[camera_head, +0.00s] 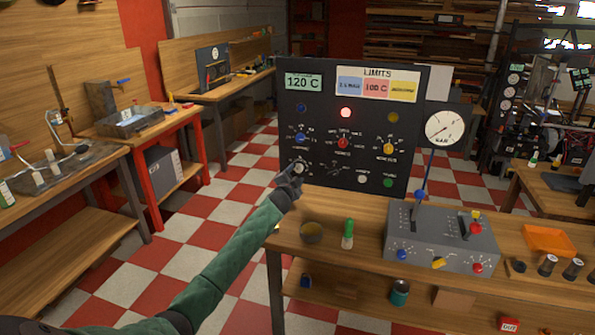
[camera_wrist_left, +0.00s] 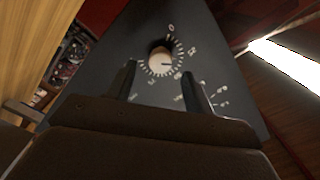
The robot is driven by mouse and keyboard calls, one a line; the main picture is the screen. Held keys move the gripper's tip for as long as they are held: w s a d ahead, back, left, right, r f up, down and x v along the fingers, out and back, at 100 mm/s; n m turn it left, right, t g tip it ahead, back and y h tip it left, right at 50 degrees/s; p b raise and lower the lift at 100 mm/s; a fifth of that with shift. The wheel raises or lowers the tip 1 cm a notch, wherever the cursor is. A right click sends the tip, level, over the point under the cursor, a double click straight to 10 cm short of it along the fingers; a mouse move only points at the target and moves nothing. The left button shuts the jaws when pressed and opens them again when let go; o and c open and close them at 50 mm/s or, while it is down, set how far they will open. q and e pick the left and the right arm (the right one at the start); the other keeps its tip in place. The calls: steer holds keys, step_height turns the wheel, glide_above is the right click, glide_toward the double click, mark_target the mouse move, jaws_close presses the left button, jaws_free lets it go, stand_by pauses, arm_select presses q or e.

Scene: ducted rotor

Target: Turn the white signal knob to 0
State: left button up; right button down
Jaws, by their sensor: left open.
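The white signal knob (camera_head: 299,167) is at the lower left of the black control panel (camera_head: 330,103). In the left wrist view the white knob (camera_wrist_left: 160,59) sits inside a ring of white tick marks, with a 0 mark at the top of the dial. A dark line on the knob seems to point right, away from the 0. My left gripper (camera_head: 293,172) is just in front of the knob. Its two dark fingers (camera_wrist_left: 163,82) are open, below the knob in the wrist view, and do not appear to hold it. My right gripper is not in view.
Above are blue (camera_head: 300,138), red (camera_head: 343,143) and yellow (camera_head: 389,149) knobs, with a lit red lamp (camera_head: 345,113).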

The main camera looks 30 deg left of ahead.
mark_target(298, 170)
arm_select(q)
steer(key=x, duration=0.2)
steer(key=shift+w+a+r+p, duration=0.1)
steer(key=shift+w+a+p, duration=0.05)
steer(key=shift+w+p, duration=0.15)
steer(key=shift+w, duration=0.35)
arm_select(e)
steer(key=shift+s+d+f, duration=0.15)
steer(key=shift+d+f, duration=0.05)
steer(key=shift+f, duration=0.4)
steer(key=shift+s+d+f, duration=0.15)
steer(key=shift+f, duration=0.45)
arm_select(q)
steer(key=c, duration=1)
